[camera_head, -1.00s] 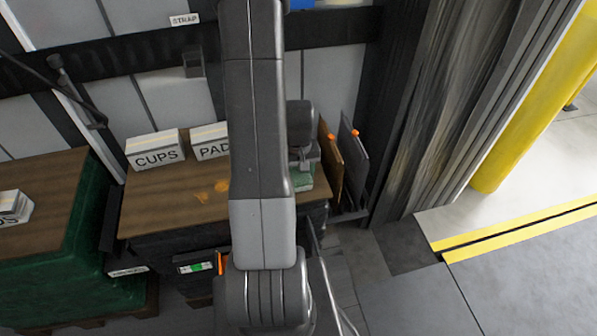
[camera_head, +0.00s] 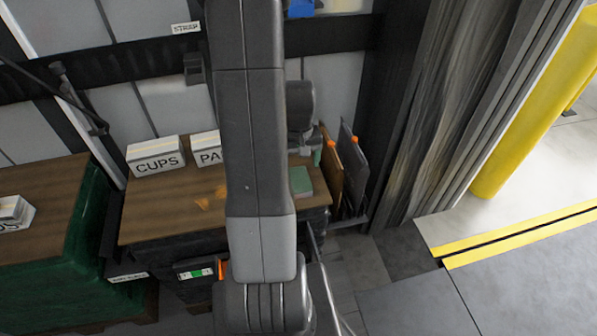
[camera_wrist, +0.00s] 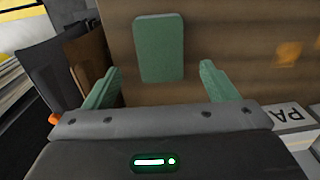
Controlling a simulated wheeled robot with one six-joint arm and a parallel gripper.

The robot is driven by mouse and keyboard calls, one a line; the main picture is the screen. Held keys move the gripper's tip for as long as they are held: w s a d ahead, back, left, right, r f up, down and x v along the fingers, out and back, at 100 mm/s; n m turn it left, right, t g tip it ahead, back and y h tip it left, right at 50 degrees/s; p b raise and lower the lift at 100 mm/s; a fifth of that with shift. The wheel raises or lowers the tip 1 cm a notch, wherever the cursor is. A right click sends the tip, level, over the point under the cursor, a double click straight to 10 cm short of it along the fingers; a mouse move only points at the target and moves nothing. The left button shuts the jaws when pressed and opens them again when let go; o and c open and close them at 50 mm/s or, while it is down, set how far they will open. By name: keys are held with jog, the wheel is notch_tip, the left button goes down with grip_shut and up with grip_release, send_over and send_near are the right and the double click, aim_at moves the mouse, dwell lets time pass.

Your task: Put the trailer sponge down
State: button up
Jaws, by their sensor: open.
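The trailer sponge (camera_head: 302,181) is a flat green block lying on the brown wooden top (camera_head: 165,205), near its right end. In the wrist view the sponge (camera_wrist: 159,48) lies flat ahead of my gripper (camera_wrist: 160,68). The two green fingers are spread wide, one on each side, with clear gaps to the sponge. The jaws are open and hold nothing. In the head view my arm covers the middle of the wooden top, and the fingers are mostly hidden.
A CUPS carton (camera_head: 156,155) and a partly hidden carton marked PA (camera_head: 206,147) stand at the back of the top. Upright brown (camera_head: 330,172) and grey (camera_head: 350,165) boards stand at its right end. A green-wrapped load (camera_head: 85,225) is at left.

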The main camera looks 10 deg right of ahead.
aim_at(299, 179)
notch_tip(299, 179, up, 5)
jog(key=shift+f, duration=0.1)
dwell(0.4)
notch_tip(299, 179, down, 12)
jog(key=shift+f+b, duration=0.25)
jog(key=shift+b, duration=0.2)
jog(key=shift+r, duration=0.3)
